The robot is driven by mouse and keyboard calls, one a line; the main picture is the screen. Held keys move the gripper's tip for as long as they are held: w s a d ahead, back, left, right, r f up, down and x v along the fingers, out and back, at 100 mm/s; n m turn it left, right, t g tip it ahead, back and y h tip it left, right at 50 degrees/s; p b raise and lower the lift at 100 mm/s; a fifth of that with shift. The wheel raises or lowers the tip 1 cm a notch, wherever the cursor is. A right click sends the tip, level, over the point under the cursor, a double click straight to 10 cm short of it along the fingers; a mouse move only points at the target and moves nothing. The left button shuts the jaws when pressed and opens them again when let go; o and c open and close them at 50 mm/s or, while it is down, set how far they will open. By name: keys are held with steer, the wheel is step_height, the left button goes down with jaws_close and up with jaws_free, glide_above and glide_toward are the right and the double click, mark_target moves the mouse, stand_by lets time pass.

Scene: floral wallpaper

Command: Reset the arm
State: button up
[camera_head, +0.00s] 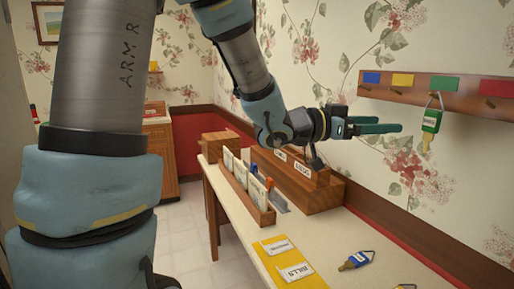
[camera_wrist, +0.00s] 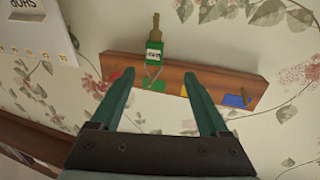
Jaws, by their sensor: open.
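My gripper (camera_head: 378,127) is held out above the table, pointing right toward the wall. Its two green fingers are apart with nothing between them; they also show spread in the wrist view (camera_wrist: 164,90). The wooden key rack (camera_head: 440,88) is on the wall to the right of the gripper, with blue, yellow, green and red patches. A green-tagged key (camera_head: 431,121) hangs from the rack under the green patch. In the wrist view, this green key (camera_wrist: 154,48) and the rack (camera_wrist: 230,80) lie beyond the fingertips, apart from them.
Another yellow-tagged key (camera_head: 405,287) is cut off at the bottom edge. A wooden cabinet (camera_head: 162,150) stands behind.

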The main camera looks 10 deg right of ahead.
steer(key=w+a+f+n+t+y, duration=0.55)
steer(key=w+a+t, duration=0.2)
steer(key=w, duration=0.25)
steer(key=w+a+f+n+y, duration=0.2)
steer(key=w+a+f+y, duration=0.15)
steer(key=a, duration=0.45)
steer(key=w+a+f+n+y, duration=0.25)
steer(key=a+f+y, duration=0.2)
steer(key=a, duration=0.35)
steer(key=s+a+f+n+g+y, duration=0.2)
steer(key=s+a+f+n+g, duration=0.1)
steer(key=s+a, duration=0.4)
steer(key=s+a+f+n+g+y, duration=0.2)
steer(key=s+a+f+n+g, duration=0.1)
steer(key=s+a+f, duration=0.2)
steer(key=s+a, duration=0.2)
steer(key=a, duration=0.2)
steer(key=shift+a+f+n, duration=0.25)
steer(key=shift+n, duration=0.05)
steer(key=shift+d, duration=0.1)
